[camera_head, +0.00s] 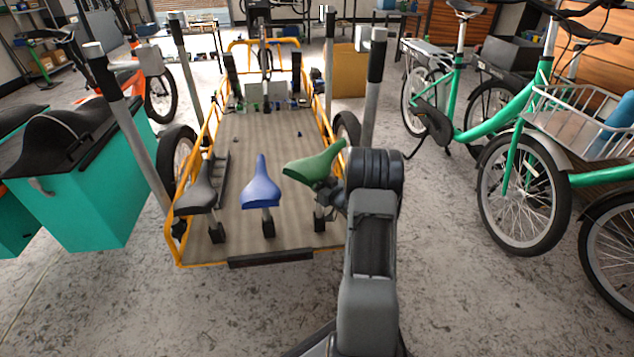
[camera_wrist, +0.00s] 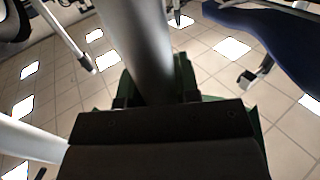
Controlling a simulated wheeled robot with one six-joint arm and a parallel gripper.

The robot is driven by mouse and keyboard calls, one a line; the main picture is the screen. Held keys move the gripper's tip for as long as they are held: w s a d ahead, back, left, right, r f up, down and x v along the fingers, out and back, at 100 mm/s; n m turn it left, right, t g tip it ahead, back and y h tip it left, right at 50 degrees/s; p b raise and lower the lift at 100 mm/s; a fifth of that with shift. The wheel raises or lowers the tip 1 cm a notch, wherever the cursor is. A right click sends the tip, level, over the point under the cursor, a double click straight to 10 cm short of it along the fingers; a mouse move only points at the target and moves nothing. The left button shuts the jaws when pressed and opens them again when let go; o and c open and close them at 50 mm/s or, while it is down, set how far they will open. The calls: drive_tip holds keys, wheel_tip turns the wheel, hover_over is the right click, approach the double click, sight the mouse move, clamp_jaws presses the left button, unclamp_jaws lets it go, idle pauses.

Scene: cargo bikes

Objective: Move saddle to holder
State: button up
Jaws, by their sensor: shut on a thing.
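A green saddle (camera_head: 313,165) is at the right of the cargo bed's near end, turned with its raised end to the right. My gripper (camera_head: 328,190) is shut on it from below; my wrist partly hides the grip. In the wrist view, green edges of the saddle (camera_wrist: 187,78) show behind my dark gripper (camera_wrist: 155,120) and a grey tube. A holder (camera_head: 319,217) with a dark clamp stands on the bed below the green saddle. I cannot tell whether the two touch. A blue saddle (camera_head: 260,187) and a black saddle (camera_head: 196,194) sit on similar holders to the left.
The cargo bed (camera_head: 265,145) has yellow side rails (camera_head: 204,125) and grey upright posts around it. A green bike (camera_head: 500,120) stands to the right. A teal box (camera_head: 92,190) stands to the left. The floor in front is clear.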

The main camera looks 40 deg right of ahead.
drive_tip(key=shift+f+b, duration=0.65)
drive_tip(key=shift+f, duration=2.25)
drive_tip(key=o, duration=1.1)
drive_tip(key=shift+f, duration=0.1)
drive_tip(key=shift+s, duration=0.1)
drive_tip(key=s+p, duration=0.1)
drive_tip(key=s, duration=0.3)
drive_tip(key=s+d+p, duration=0.1)
drive_tip(key=s+p, duration=0.1)
drive_tip(key=s, duration=0.3)
drive_tip(key=s+p, duration=0.1)
drive_tip(key=s, duration=0.3)
drive_tip(key=shift+s+d+p, duration=0.25)
drive_tip(key=shift+d+p, duration=0.05)
drive_tip(key=shift+p, duration=0.1)
